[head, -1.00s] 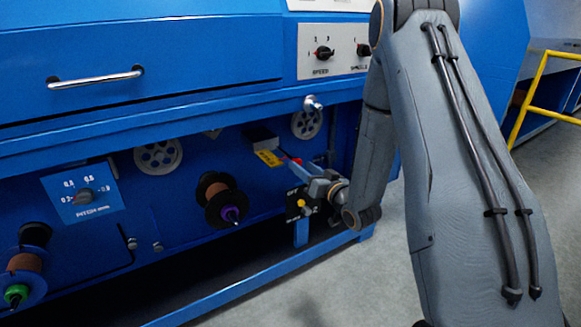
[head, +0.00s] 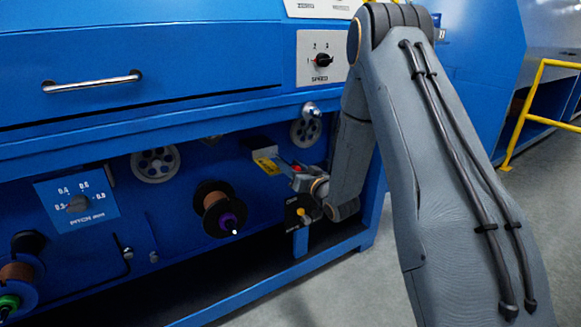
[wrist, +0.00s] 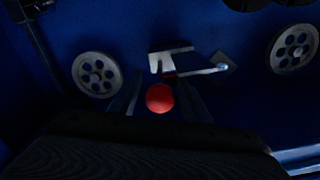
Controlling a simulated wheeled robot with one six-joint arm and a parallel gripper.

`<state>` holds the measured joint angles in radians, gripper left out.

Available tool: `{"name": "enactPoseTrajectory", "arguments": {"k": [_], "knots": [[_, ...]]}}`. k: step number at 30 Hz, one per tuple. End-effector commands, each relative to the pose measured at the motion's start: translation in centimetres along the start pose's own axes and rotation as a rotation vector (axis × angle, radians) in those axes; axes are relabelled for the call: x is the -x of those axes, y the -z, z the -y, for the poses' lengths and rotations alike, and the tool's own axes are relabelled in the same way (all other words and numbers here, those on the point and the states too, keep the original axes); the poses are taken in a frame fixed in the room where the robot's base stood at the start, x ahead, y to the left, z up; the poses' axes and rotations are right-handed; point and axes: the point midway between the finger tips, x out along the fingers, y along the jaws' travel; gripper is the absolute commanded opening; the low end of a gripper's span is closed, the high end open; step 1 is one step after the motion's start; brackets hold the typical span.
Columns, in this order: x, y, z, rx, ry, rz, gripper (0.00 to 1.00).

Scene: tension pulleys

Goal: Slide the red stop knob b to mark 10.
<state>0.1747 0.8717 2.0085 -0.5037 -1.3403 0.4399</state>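The red stop knob (wrist: 160,98) is a round ball in the middle of the wrist view. It shows as a small red spot (head: 297,168) in the head view, by a yellow label plate (head: 266,162) on the blue machine front. My gripper (wrist: 160,82) is open, with one dark finger on each side of the knob and gaps between. In the head view my gripper (head: 304,179) is small and partly hidden by my wrist. The marks of the scale cannot be read, so the knob's setting cannot be told.
A copper spool with a purple hub (head: 218,210) sticks out left of the gripper. A black switch plate with a yellow knob (head: 300,210) sits just below. Grey pulleys (head: 155,164) are on the panel. A blue frame rail (head: 270,290) runs along the bottom.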

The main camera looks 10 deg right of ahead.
Motion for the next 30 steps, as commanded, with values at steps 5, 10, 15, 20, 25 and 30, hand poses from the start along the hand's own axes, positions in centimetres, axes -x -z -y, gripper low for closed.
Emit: {"name": "enactPoseTrajectory", "arguments": {"k": [5,10,15,20,25,30], "knots": [[0.0,0.0,0.0,0.0,0.0,0.0,0.14],[0.0,0.0,0.0,0.0,0.0,0.0,0.0],[-1.1,0.0,0.0,0.001,0.002,-0.002,0.0],[-4.8,-0.1,0.0,0.003,0.003,-0.003,0.0],[-7.5,-0.1,0.0,0.002,0.001,-0.001,0.0],[-8.0,0.1,0.0,0.001,0.0,-0.002,0.0]]}}
